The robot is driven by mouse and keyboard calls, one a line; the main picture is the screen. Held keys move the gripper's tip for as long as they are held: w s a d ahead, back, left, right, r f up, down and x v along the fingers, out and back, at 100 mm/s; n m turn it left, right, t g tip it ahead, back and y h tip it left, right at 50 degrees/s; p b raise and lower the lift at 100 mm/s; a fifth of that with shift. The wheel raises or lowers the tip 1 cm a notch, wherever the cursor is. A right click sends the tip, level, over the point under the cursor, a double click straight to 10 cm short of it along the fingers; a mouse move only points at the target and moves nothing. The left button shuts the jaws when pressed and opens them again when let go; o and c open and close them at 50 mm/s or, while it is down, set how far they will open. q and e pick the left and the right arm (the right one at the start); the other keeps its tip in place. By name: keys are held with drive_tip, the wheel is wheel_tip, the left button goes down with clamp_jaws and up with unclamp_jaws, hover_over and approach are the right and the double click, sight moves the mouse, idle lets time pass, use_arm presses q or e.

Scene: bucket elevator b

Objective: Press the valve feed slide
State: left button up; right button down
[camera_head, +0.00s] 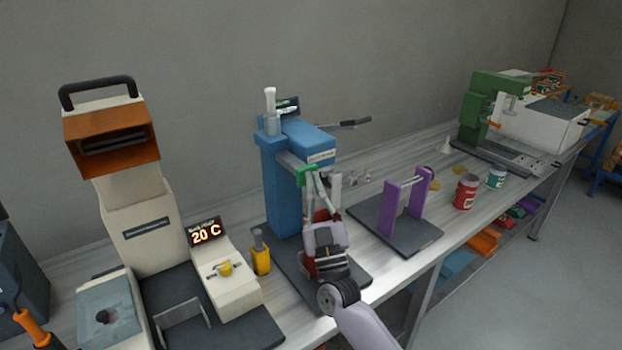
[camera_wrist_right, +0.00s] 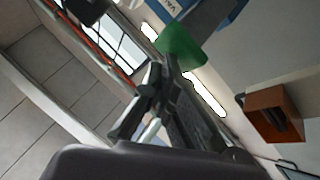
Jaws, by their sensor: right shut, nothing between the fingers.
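A blue upright machine (camera_head: 283,190) stands on the bench in the middle of the head view. A white label (camera_head: 321,156) sits on its overhanging blue head, too small to read. A green block (camera_head: 305,174) sits at the end of a grey bar below that head. The green block (camera_wrist_right: 183,42) also shows in the right wrist view, with part of a blue label above it. My right gripper (camera_head: 313,181) points upward, shut and empty, with its fingertips at or just under the green block. I cannot tell whether they touch it. My left gripper is not in view.
A cream machine with an orange head (camera_head: 110,138) and a "20 C" display (camera_head: 205,233) stands left. A yellow cylinder (camera_head: 261,255) is beside the blue machine. Right are a purple stand (camera_head: 388,209), a red can (camera_head: 466,192) and a green machine (camera_head: 484,105).

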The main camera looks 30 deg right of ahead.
drive_tip(key=shift+w, duration=0.7)
idle(0.6)
drive_tip(key=shift+s+p, duration=0.7)
drive_tip(key=shift+s, duration=1)
drive_tip(key=shift+s+d+p, duration=0.15)
drive_tip(key=shift+s+p, duration=0.3)
drive_tip(key=shift+s, duration=0.8)
drive_tip(key=shift+s+d+p, duration=0.1)
drive_tip(key=shift+s+p, duration=0.3)
drive_tip(key=shift+s, duration=0.85)
